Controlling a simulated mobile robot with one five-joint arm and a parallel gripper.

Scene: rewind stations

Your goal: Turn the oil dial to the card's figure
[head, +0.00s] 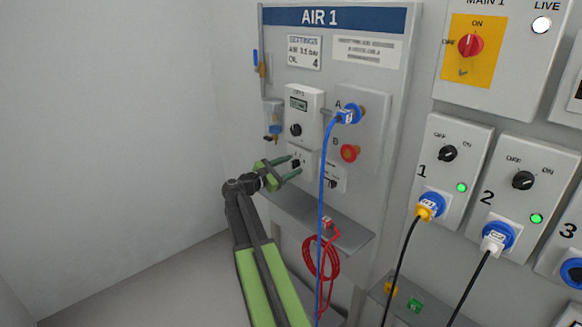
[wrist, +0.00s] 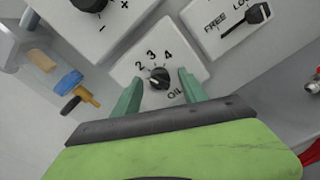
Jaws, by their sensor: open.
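The oil dial (wrist: 159,78) is a small black knob on a white plate marked 2, 3, 4 and OIL in the wrist view. Its pale pointer mark is small, and I cannot tell exactly which figure it points to. In the head view the dial (head: 296,163) sits low on the AIR 1 panel. My gripper (head: 294,168) is open in front of it. In the wrist view its green fingers stand either side of the dial, with visible gaps. The settings card (head: 304,52) reads AIR 3.1 bar and OIL 4.
A larger black knob (head: 296,130) with minus and plus marks is just above the dial plate. A FREE/LOCK lever (wrist: 258,14) is to its right. A blue hose (head: 322,200) hangs close to the right of my gripper. A grey shelf (head: 345,233) juts out below.

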